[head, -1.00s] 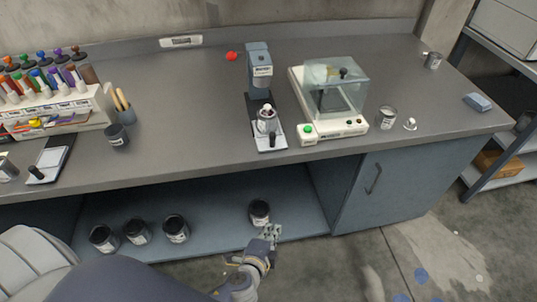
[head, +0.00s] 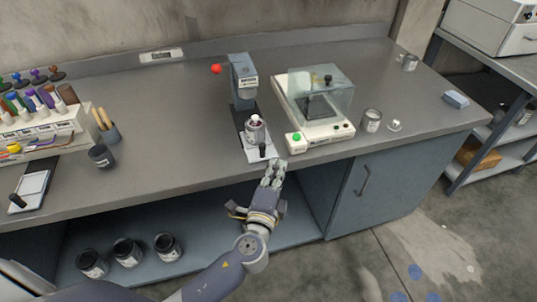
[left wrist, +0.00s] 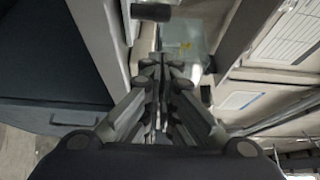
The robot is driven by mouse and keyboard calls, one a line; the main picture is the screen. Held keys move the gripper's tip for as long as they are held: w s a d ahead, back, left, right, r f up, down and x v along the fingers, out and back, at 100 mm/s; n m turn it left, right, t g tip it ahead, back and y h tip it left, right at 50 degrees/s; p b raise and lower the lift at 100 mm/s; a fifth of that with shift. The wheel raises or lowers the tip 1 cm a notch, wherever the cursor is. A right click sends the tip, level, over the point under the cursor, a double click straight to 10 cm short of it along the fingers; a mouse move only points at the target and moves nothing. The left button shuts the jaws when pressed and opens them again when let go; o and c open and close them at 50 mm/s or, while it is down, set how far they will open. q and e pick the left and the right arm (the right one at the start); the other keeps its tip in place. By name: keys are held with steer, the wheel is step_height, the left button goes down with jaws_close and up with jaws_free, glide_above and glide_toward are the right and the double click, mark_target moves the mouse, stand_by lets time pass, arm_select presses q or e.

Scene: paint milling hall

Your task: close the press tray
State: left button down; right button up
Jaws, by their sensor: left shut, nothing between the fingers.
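The press (head: 243,75) is a blue-grey machine on the bench. Its light tray (head: 251,154) sticks out toward the bench front, with a dark handle (head: 263,150) at its front end. A small can (head: 254,132) stands on the tray. My left gripper (head: 275,167) is shut and empty, at the bench's front edge just in front of and slightly right of the handle, apparently apart from it. In the left wrist view the shut fingers (left wrist: 160,68) point toward the bench, with a dark handle (left wrist: 150,12) beyond them. My right gripper is not in view.
A machine with a clear cover (head: 318,95) stands right of the press, close to the tray. A red knob (head: 215,69) is behind left. A can (head: 371,121) stands farther right. Several dark cans (head: 126,251) are on the lower shelf. Bench left of the tray is clear.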

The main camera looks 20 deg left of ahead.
mark_target(257, 136)
arm_select(q)
steer(key=w+a+p, duration=0.1)
steer(key=w+a, duration=0.2)
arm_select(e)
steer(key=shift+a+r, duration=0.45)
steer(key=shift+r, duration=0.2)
arm_select(q)
steer(key=shift+a, duration=0.1)
steer(key=w+a+b, duration=0.1)
steer(key=w+a, duration=0.1)
steer(key=w, duration=0.1)
steer(key=w+a+b, duration=0.1)
steer(key=w, duration=0.1)
steer(key=w+a, duration=0.2)
steer(key=w, duration=0.1)
steer(key=shift+w+a+f+b, duration=0.15)
steer(key=shift+w+a+b, duration=0.2)
steer(key=shift+b, duration=0.05)
steer(key=shift+w+a, duration=0.1)
steer(key=shift+a, duration=0.05)
steer(key=shift+r, duration=0.25)
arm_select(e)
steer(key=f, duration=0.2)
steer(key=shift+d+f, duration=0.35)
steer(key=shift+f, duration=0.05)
arm_select(q)
steer(key=shift+f, duration=0.1)
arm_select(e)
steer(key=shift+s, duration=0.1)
